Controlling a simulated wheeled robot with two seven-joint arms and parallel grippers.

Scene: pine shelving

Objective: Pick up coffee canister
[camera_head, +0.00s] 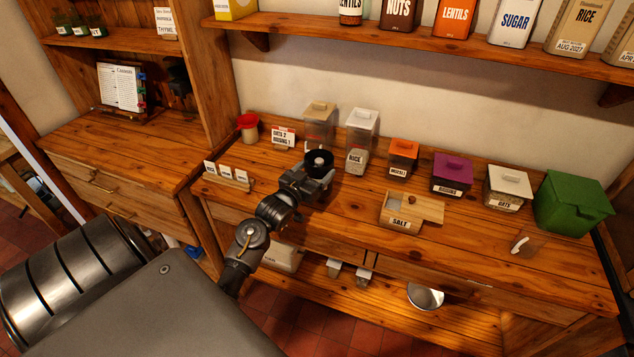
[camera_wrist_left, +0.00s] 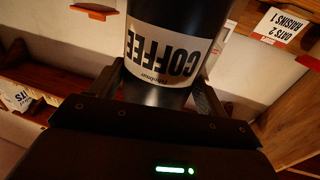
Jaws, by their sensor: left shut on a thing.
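The coffee canister (camera_wrist_left: 170,45) is black with a white label reading COFFEE, which appears upside down in the left wrist view. In the head view the black canister (camera_head: 319,161) shows from above at the end of my left arm, over the counter. My left gripper (camera_head: 318,183) is shut on it, with one finger on each side of the canister in the left wrist view (camera_wrist_left: 160,92). The canister's base is hidden in the head view, so I cannot tell whether it touches the counter. My right gripper is not in view.
The wooden counter (camera_head: 330,220) holds several labelled containers along its back. A salt box (camera_head: 399,217) and a green bin (camera_head: 572,204) stand to the right. A card holder (camera_head: 229,178) is at the left. A wall shelf (camera_head: 420,40) runs above.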

